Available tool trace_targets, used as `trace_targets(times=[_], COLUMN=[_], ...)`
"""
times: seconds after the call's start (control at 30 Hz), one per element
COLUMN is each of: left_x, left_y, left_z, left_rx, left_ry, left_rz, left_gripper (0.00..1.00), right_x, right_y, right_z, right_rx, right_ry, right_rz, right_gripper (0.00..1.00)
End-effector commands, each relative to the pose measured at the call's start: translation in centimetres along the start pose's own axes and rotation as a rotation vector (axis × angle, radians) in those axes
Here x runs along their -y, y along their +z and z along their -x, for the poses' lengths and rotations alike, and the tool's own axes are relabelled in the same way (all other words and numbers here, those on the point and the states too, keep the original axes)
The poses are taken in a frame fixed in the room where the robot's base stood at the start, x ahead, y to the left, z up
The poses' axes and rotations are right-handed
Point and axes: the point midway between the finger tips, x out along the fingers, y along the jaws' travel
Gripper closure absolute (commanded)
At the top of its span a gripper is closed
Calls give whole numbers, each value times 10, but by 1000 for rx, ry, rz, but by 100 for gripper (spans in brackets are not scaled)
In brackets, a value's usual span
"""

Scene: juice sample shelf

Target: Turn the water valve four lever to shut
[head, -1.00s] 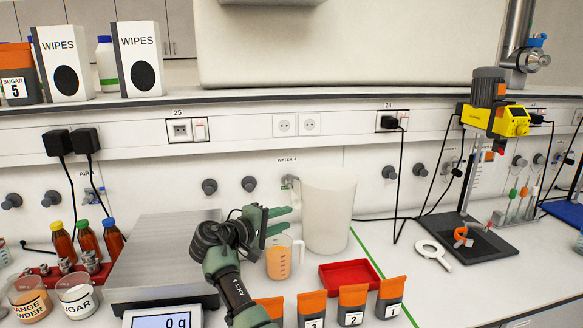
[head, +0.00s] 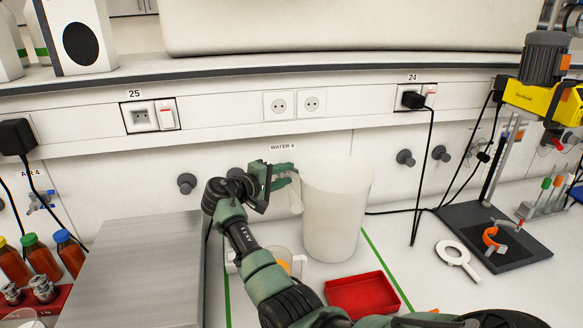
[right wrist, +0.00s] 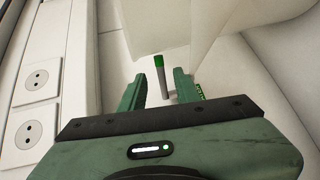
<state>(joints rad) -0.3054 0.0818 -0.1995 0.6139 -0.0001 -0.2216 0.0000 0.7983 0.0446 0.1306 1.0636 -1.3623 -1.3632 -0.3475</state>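The WATER 4 label (head: 283,147) is on the white wall panel. In the head view the valve below it is largely hidden by my right gripper (head: 284,176), which is at the wall just left of the large white container (head: 337,205). In the right wrist view a grey lever with a green tip (right wrist: 159,72) shows between the fingers of my right gripper (right wrist: 164,87). The fingers are open, with a visible gap on each side of the lever. My left gripper is not in view.
The large container stands close to the right of my right gripper. A measuring jug (head: 285,263) is partly hidden behind my right arm. A red tray (head: 362,293) lies to the right, and a metal plate (head: 140,275) to the left. Grey knobs (head: 187,183) stick out of the wall.

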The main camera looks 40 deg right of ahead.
Motion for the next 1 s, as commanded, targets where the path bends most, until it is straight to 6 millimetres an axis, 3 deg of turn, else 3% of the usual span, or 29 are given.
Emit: trace_targets(times=[0.23, 0.57, 0.67, 0.7, 1.0], left_x=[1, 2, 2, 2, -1], left_y=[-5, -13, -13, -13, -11], left_z=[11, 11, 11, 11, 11], left_rx=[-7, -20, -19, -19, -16], left_ry=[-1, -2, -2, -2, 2], left_rz=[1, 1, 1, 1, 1], left_gripper=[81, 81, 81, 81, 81], right_x=[-1, 0, 0, 0, 0], right_y=[0, 0, 0, 0, 0], right_z=[-30, -34, -34, -34, -34], right_rx=[1, 0, 0, 0, 0], right_ry=[0, 0, 0, 0, 0], right_rz=[1, -1, -1, -1, -1], right_gripper=[68, 68, 96, 100, 100])
